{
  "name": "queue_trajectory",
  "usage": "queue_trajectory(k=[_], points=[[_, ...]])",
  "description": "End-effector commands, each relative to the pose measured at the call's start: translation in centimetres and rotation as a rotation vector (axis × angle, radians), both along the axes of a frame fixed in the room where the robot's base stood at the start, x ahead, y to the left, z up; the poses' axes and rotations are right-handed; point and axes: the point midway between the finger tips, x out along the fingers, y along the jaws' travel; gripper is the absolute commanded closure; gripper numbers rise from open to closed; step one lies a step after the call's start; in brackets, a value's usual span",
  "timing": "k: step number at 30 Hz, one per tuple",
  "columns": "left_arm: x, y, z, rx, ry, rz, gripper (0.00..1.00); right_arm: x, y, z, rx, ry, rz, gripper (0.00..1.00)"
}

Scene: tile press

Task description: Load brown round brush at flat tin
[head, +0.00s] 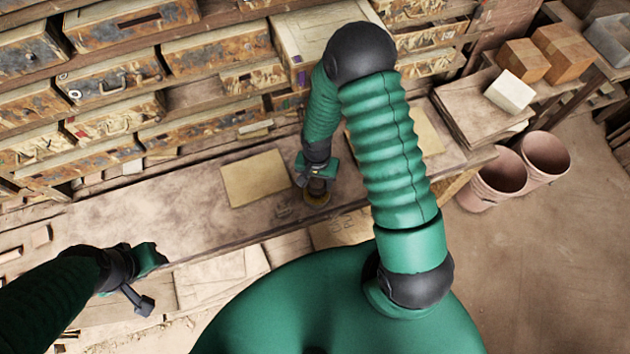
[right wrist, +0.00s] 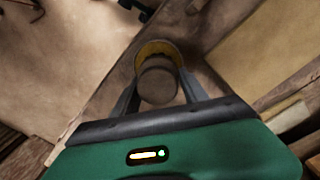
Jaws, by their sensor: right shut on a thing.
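My right gripper (head: 317,186) is shut on the brown round brush (right wrist: 158,82), which shows between its two fingers in the right wrist view. In the head view the brush is mostly hidden by the gripper. Right below it is a round, shallow ochre-yellow thing (head: 316,199), which looks like the flat tin; its yellow edge also shows behind the brush in the right wrist view (right wrist: 160,48). I cannot tell whether brush and tin touch. My left gripper (head: 150,260) is over the bench's front edge at the left, far from both; its fingers are not clear.
The wooden bench (head: 130,212) runs below old drawers (head: 205,50). A tan sheet (head: 254,178) lies left of the brush. Boxes (head: 524,62) and a white block (head: 510,91) stand at the right, with pink buckets (head: 546,157) below. The bench's left part is mostly clear.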

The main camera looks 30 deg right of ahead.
Motion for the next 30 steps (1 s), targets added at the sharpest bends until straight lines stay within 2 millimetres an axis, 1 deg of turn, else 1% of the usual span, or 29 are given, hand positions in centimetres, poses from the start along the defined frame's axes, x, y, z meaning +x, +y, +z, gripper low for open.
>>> queue_trajectory(k=[15,30], points=[[0.01,0.00,0.08,0.000,0.000,0.000,0.64,0.02,0.32,0.16,-0.003,0.001,0.001,0.81],[0.01,-0.01,-0.35,0.000,0.000,0.000,0.64,-0.02,0.20,-0.40,-0.002,0.001,0.000,0.81]])
